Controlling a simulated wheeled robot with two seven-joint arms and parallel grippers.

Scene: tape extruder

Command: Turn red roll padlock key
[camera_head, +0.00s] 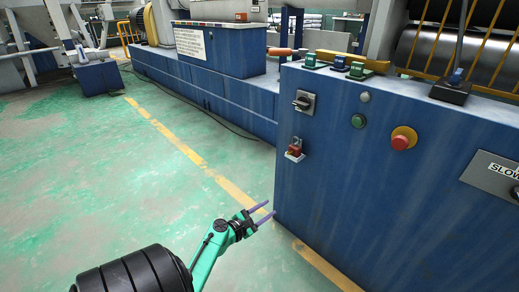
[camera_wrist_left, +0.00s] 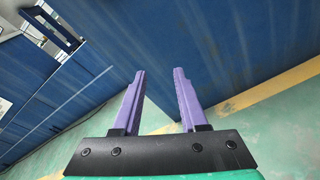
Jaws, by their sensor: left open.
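The red padlock key (camera_head: 294,149) is a small red switch on a light plate, on the left part of the blue cabinet's front. My left gripper (camera_head: 262,211) has purple fingers and is open and empty. It is low beside the cabinet's left edge, below and to the left of the red key and apart from it. In the left wrist view its two fingers (camera_wrist_left: 160,88) are spread, with blue panels and green floor beyond them. The red key cannot be made out in that view. My right gripper is not in view.
The blue cabinet (camera_head: 350,200) also carries a black rotary switch (camera_head: 303,101), a green button (camera_head: 358,121), a red emergency button (camera_head: 403,138) and a SLOW plate (camera_head: 492,176). Yellow bars (camera_head: 470,40) stand behind its top. Green floor (camera_head: 110,180) is open on the left.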

